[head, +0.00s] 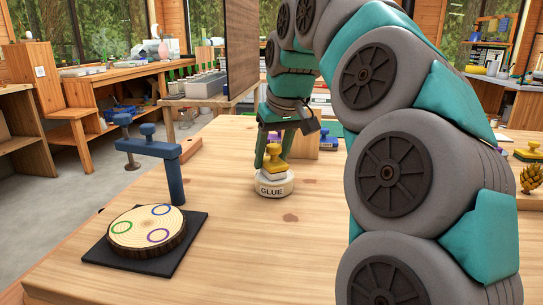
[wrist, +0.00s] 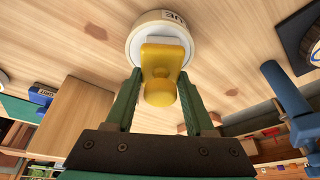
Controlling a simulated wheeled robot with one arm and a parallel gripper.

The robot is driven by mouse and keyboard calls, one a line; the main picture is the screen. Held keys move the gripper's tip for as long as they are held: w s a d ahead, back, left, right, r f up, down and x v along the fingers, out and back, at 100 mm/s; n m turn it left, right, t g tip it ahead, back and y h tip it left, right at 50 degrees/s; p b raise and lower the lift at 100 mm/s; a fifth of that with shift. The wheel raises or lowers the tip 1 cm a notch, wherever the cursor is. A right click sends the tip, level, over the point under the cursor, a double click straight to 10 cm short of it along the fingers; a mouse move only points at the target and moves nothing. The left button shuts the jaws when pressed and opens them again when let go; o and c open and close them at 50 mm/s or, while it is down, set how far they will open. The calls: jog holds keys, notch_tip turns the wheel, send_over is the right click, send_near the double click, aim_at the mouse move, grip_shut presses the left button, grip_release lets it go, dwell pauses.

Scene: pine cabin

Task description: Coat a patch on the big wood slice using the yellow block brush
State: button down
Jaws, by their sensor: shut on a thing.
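The yellow block brush (head: 275,167) is upright at the mouth of the white glue pot (head: 274,189), which is labelled GLUE. My gripper (head: 268,150) is shut on the brush's knob. The wrist view shows the brush (wrist: 163,65) between my two green fingers, with the pot (wrist: 135,42) right beyond it. I cannot tell how deep its underside sits in the pot. The big wood slice (head: 130,228) lies on a black mat (head: 178,262) at the front left. Its top bears a green, a blue and a purple ring.
A blue clamp (head: 158,150) stands on the table edge behind the slice, its arm reaching left. Another yellow-handled tool (head: 528,154) and a pineapple-like object (head: 530,178) are at the right. Bare tabletop lies between the pot and the slice.

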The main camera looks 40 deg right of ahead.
aim_at(271, 144)
dwell(0.4)
jog(key=shift+r+p, duration=2.1)
jog(key=shift+r, duration=1.4)
